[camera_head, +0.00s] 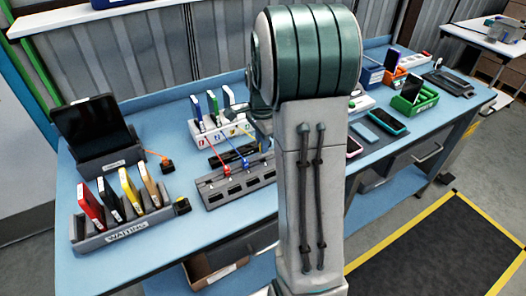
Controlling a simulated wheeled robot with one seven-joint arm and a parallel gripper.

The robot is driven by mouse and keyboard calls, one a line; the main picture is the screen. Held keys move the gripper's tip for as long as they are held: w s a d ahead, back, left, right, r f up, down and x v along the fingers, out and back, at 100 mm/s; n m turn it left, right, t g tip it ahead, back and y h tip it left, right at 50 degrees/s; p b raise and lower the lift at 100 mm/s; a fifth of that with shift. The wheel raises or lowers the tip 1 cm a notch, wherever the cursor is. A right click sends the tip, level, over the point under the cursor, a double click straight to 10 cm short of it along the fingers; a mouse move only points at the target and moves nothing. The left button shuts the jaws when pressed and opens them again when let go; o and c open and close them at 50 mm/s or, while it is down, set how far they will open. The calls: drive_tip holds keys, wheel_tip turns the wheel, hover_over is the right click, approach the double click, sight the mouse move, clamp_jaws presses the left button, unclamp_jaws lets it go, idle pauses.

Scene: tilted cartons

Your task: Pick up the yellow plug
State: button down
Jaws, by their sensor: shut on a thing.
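I cannot clearly make out a yellow plug. A small black block with a yellow part (182,206) sits on the blue bench beside the tray marked WAITING; it is too small to tell whether this is the plug. A grey socket strip (240,184) lies left of my arm, with a red plug (226,169) and a blue plug (245,163) on thin leads at its back.
The tray marked WAITING (128,236) holds several upright coloured devices at the left. A dark screen (93,128) stands behind it. A white rack (222,133) holds more devices. Green (414,103) and orange bins are at the right.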

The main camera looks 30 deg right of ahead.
drive_tip(key=d+r, duration=0.3)
drive_tip(key=d, duration=0.2)
drive_tip(key=s+d+r+b, duration=0.1)
drive_tip(key=d+r, duration=0.3)
drive_tip(key=d, duration=0.2)
drive_tip(key=shift+s+d, duration=0.3)
drive_tip(key=shift+r+p, duration=0.45)
drive_tip(key=shift+r, duration=0.35)
drive_tip(key=shift+r+p, duration=0.55)
drive_tip(key=shift+r, duration=0.05)
drive_tip(key=shift+f, duration=0.2)
